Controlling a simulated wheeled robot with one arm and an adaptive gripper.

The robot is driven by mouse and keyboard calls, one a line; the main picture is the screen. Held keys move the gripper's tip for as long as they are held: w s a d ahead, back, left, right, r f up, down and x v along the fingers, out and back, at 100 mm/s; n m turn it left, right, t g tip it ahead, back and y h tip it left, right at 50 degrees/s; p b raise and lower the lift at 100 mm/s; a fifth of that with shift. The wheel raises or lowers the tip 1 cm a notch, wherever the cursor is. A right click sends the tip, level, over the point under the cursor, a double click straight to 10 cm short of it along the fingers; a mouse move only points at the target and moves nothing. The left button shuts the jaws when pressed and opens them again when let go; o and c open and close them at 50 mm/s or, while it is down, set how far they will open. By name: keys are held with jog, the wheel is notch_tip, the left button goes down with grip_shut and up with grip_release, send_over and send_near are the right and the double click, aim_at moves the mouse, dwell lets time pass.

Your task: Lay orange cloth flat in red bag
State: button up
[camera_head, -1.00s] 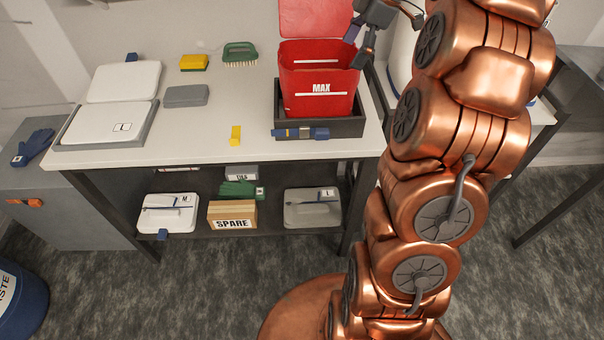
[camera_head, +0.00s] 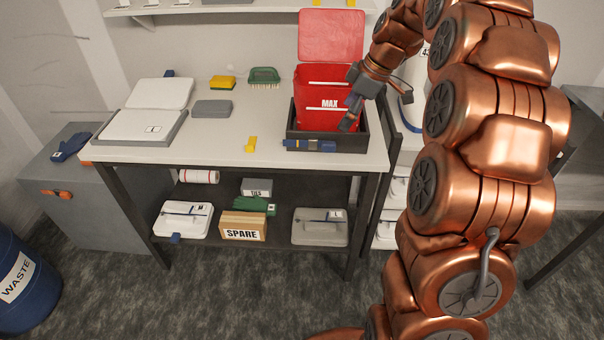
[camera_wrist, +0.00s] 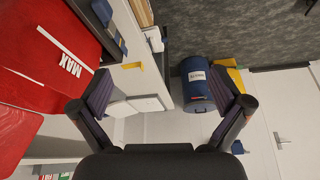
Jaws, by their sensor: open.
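The red bag (camera_head: 312,112) stands open on the bench with its red lid flap (camera_head: 330,36) raised behind it and MAX printed on its front. It sits inside a dark tray (camera_head: 355,140) and fills the left of the wrist view (camera_wrist: 45,70). I cannot make out an orange cloth in either view, and the inside of the bag is mostly hidden. My gripper (camera_head: 350,112) is at the right front side of the bag, overlapping it in the head view. In the wrist view its two fingers (camera_wrist: 164,90) are spread apart with nothing between them.
A blue item (camera_head: 308,146) is at the tray's front. A yellow piece (camera_head: 250,144), grey block (camera_head: 212,109), yellow sponge (camera_head: 222,84), green brush (camera_head: 264,76) and white-lidded container (camera_head: 140,126) are on the bench. A blue waste drum (camera_head: 25,285) stands at left.

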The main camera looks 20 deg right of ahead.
jog(key=shift+w+a+f+m+t+h+b, duration=0.35)
jog(key=shift+w+a+f+m+b, duration=0.65)
jog(key=shift+a+f, duration=2.3)
jog(key=shift+w+a+f+m+t+h+b, duration=0.4)
jog(key=shift+a+f+m+b, duration=1.25)
jog(key=shift+f, duration=2.6)
jog(key=s+a+r+m+g+p, duration=0.1)
jog(key=s+m+g, duration=0.1)
jog(key=s, duration=1.1)
jog(key=s+a+r+m+g+h+p, duration=0.1)
jog(key=s+a+r+m, duration=0.1)
jog(key=s, duration=1.1)
jog(key=s+a+r+m+g+h+p, duration=0.1)
jog(key=s+r+m+g, duration=0.1)
jog(key=s, duration=1.1)
jog(key=shift+s+a+g, duration=0.2)
jog(key=shift+a+g, duration=0.05)
jog(key=shift+g, duration=0.1)
